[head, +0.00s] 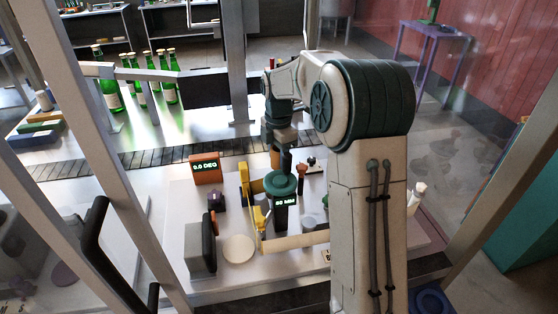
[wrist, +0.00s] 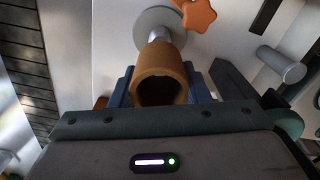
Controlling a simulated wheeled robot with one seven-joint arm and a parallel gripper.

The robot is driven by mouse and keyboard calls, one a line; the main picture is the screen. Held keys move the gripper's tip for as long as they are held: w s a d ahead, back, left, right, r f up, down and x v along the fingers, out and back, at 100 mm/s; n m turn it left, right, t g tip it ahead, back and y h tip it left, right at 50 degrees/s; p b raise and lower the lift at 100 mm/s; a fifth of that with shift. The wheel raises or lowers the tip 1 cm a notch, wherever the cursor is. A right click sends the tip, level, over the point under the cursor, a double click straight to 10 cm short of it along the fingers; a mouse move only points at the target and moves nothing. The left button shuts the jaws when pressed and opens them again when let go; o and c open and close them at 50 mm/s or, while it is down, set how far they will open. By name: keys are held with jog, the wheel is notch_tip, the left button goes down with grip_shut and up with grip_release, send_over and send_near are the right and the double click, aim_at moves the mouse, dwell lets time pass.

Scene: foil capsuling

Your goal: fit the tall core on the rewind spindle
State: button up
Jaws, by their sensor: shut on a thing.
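My gripper (wrist: 163,88) is shut on a brown hollow tube, the tall core (wrist: 160,60), with a blue jaw on each side of it. The core's open end faces the wrist camera. Just beyond its far end in the wrist view is a grey round flange (wrist: 152,22) with a short metal shaft, which looks like the rewind spindle. The shaft and core line up closely in this view, but I cannot tell whether the shaft is inside the core.
An orange star knob (wrist: 196,14) is right beside the flange. A metal peg (wrist: 280,64) stands farther right. In the head view, an orange display (head: 206,170), a yellow bracket (head: 244,178), a cream roller (head: 296,241) and a grey block (head: 199,252) crowd the bench. Green bottles (head: 109,92) stand behind.

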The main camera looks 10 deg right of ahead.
aim_at(278, 167)
jog(key=shift+f+b, duration=1.6)
jog(key=shift+f, duration=0.55)
jog(key=shift+d+f, duration=0.1)
jog(key=shift+d, duration=0.05)
jog(key=shift+f, duration=0.2)
jog(key=shift+f+b, duration=0.55)
jog(key=shift+f, duration=0.45)
jog(key=shift+f, duration=0.2)
jog(key=shift+f+b, duration=0.35)
jog(key=shift+f, duration=0.05)
jog(key=shift+f, duration=0.6)
